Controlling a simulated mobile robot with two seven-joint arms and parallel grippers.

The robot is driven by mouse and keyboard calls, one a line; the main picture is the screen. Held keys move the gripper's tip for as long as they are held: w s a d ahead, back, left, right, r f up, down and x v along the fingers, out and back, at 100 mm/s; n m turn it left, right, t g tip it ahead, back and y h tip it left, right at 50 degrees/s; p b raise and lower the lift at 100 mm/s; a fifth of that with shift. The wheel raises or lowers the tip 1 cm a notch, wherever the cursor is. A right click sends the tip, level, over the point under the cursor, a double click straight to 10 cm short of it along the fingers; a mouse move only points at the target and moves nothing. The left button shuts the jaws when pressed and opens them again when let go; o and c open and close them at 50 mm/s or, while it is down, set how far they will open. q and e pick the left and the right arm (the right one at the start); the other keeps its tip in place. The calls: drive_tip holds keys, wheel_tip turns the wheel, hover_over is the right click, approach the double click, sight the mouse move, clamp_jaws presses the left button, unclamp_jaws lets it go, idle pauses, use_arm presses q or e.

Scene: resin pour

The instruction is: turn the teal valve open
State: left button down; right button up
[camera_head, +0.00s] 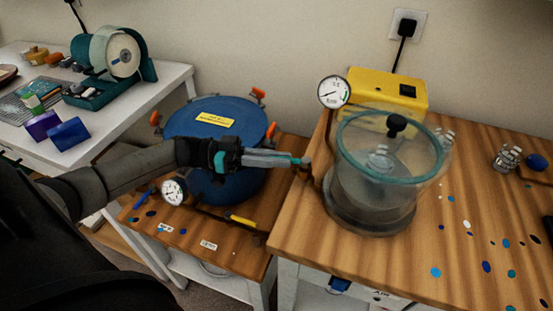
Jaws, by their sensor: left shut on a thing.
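My left gripper (299,161) reaches in from the left, across the front of the blue pressure pot, to the left side of the clear vacuum chamber (372,190). It is shut on the teal valve (294,160), of which only a small teal bit shows between the fingertips. The fingers hide most of the valve, so I cannot tell the angle of its handle. A brownish fitting (306,166) shows just past the fingertips. A round dial gauge (334,92) stands above and behind the valve. My right gripper is not in view.
The blue pot (212,119) with orange clamps and its own gauge (174,191) stands on the lower left bench. A yellow pump (390,92) stands behind the chamber. Small metal parts (507,158) and coloured spots lie on the right bench, whose front right is mostly open.

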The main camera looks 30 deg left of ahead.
use_arm(q)
drive_tip(key=c, duration=0.9)
unclamp_jaws()
drive_tip(key=shift+o, duration=0.2)
drive_tip(key=shift+a, duration=0.1)
drive_tip(key=b+v, duration=0.1)
drive_tip(key=v, duration=1.4)
drive_tip(key=shift+s+a, duration=0.1)
drive_tip(key=shift+c, duration=0.2)
